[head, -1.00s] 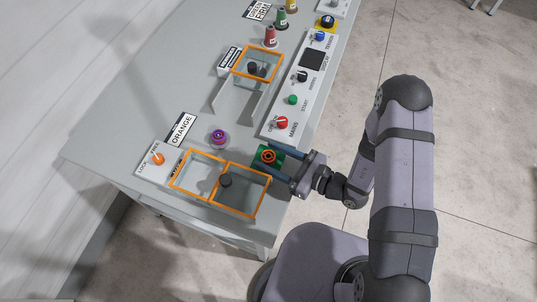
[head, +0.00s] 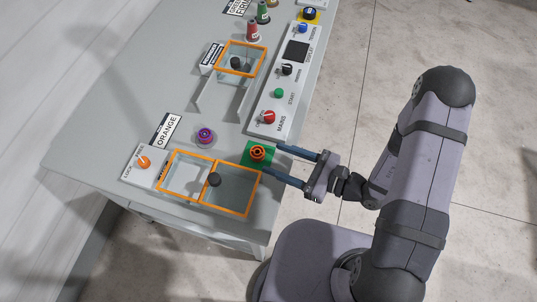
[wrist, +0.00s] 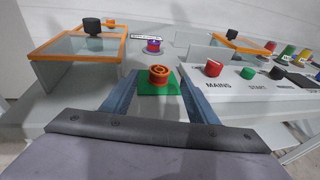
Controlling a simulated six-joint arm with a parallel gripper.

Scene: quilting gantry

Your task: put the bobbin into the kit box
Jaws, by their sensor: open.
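An orange bobbin (head: 258,152) stands upright on a green pad (head: 247,160) near the table's right edge; it also shows in the wrist view (wrist: 159,76). My gripper (head: 271,158) is open and empty. Its blue fingers point at the bobbin from the right, their tips just short of it in the head view. In the wrist view (wrist: 155,85) the bobbin appears between and beyond the fingers. An orange-rimmed clear box (head: 207,162) with two sections, probably the kit box, stands left of the pad. A black knob (head: 214,180) shows at its right section.
A purple bobbin (head: 205,136) stands behind the box, near an ORANGE sign (head: 166,131). A lock panel with an orange knob (head: 144,162) is at the left. A control panel (head: 285,90) runs along the right edge. Another orange-rimmed box (head: 262,60) stands farther back.

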